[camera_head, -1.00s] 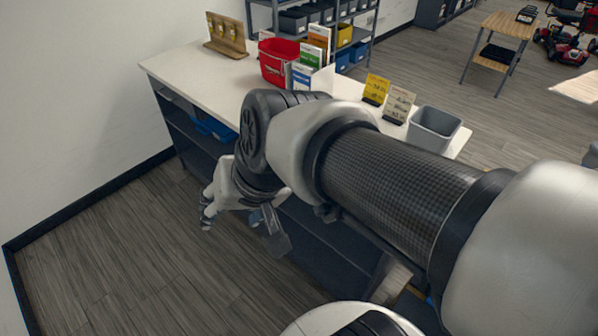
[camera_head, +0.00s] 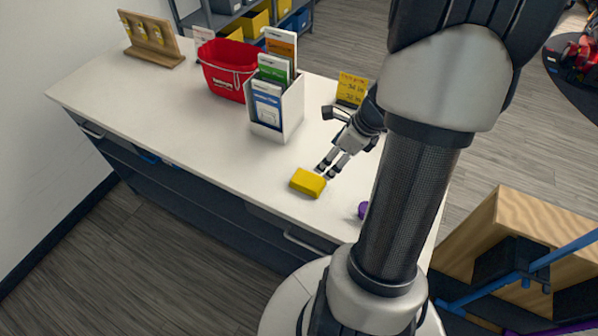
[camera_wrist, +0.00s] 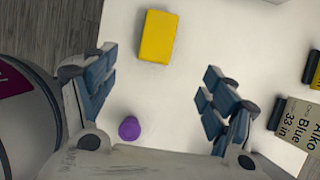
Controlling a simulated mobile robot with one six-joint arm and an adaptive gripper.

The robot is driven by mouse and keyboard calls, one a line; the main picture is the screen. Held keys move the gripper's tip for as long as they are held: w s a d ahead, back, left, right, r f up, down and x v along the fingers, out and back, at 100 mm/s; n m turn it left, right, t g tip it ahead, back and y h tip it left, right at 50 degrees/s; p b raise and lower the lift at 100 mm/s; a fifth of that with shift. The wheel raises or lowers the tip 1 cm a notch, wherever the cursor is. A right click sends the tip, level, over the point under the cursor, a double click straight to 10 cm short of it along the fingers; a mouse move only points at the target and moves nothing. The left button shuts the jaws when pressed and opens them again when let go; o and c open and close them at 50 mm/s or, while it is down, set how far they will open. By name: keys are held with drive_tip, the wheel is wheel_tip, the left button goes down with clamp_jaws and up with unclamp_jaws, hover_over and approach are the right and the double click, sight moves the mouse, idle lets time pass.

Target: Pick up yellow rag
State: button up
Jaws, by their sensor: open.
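The yellow rag (camera_head: 308,182) is a small folded block lying flat on the white counter, near its front edge. In the wrist view the yellow rag (camera_wrist: 158,36) lies ahead of my gripper, between the lines of the fingers and apart from them. My gripper (camera_head: 327,168) is just behind and to the right of the rag in the head view, above the counter. In the wrist view my gripper (camera_wrist: 155,85) has its fingers spread wide with nothing between the tips. Nothing hides the rag.
A purple round object (camera_wrist: 129,128) lies on the counter (camera_head: 150,115) near the rag. A white brochure holder (camera_head: 279,112) and a red bucket (camera_head: 226,68) stand behind. A yellow sign (camera_head: 351,89) stands near my gripper. The counter left of the rag is clear.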

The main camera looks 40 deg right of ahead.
drive_tip(key=b, duration=0.4)
hover_over(310, 181)
drive_tip(key=s+d, duration=0.1)
drive_tip(key=s, duration=0.1)
drive_tip(key=f, duration=0.9)
drive_tip(key=shift+w+d+f, duration=0.1)
drive_tip(key=shift+w+d, duration=0.05)
drive_tip(key=shift+w, duration=0.05)
drive_tip(key=shift+a+b+x, duration=0.15)
drive_tip(key=shift+b+x, duration=0.45)
drive_tip(key=shift+x, duration=0.7)
drive_tip(key=shift+a+b+x, duration=0.1)
drive_tip(key=shift+b+x, duration=0.45)
drive_tip(key=shift+x, duration=0.75)
drive_tip(key=shift+s+f, duration=0.1)
drive_tip(key=shift+f, duration=0.05)
drive_tip(key=shift+c, duration=0.4)
drive_tip(key=shift+s, duration=0.1)
drive_tip(key=c, duration=1)
wheel_tip(310, 181, up, 21)
drive_tip(key=p, duration=0.9)
drive_tip(key=shift+f, duration=0.2)
